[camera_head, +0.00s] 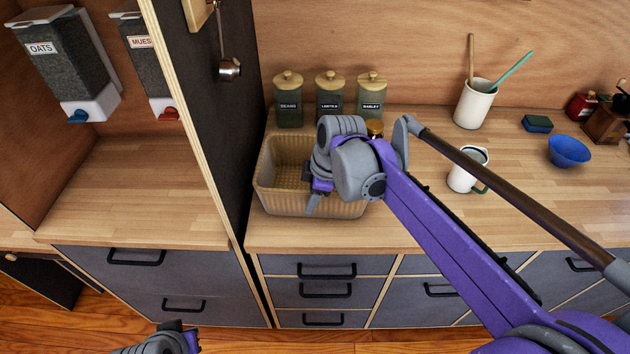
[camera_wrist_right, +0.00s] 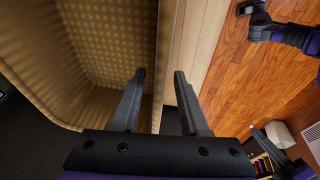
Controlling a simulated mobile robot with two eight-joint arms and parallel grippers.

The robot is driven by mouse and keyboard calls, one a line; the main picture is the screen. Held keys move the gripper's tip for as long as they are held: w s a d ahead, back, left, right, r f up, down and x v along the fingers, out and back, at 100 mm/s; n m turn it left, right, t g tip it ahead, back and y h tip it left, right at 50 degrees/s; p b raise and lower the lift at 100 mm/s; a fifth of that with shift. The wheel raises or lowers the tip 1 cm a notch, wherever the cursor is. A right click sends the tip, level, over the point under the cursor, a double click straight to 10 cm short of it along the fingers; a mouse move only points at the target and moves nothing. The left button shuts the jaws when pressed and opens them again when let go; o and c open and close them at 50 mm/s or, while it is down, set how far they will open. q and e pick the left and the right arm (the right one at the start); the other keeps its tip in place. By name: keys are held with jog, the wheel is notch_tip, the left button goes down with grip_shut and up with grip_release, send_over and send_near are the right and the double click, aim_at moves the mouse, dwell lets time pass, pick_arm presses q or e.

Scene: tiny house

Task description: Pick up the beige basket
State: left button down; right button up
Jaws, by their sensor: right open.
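The beige basket (camera_head: 285,202) is a ribbed, open box standing on the wooden counter below the jars in the head view. My right gripper (camera_head: 313,203) is at its near side, with my arm covering the basket's right part. In the right wrist view, the basket (camera_wrist_right: 108,45) fills the left, and its rim runs between the two spread fingers (camera_wrist_right: 160,75). One finger is on the inner side and one on the outer side; contact is not clear. My left gripper (camera_head: 188,338) is partly visible at the bottom left, away from the basket; its jaws are unclear.
Several labelled jars (camera_head: 330,95) stand behind the basket. A dark partition (camera_head: 205,110) rises close to its left. To the right are a white mug (camera_head: 466,172), a utensil holder (camera_head: 473,105) and a blue bowl (camera_head: 569,151). Drawers with black handles lie below the counter.

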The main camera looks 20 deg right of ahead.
grip_shut()
dwell(1.4)
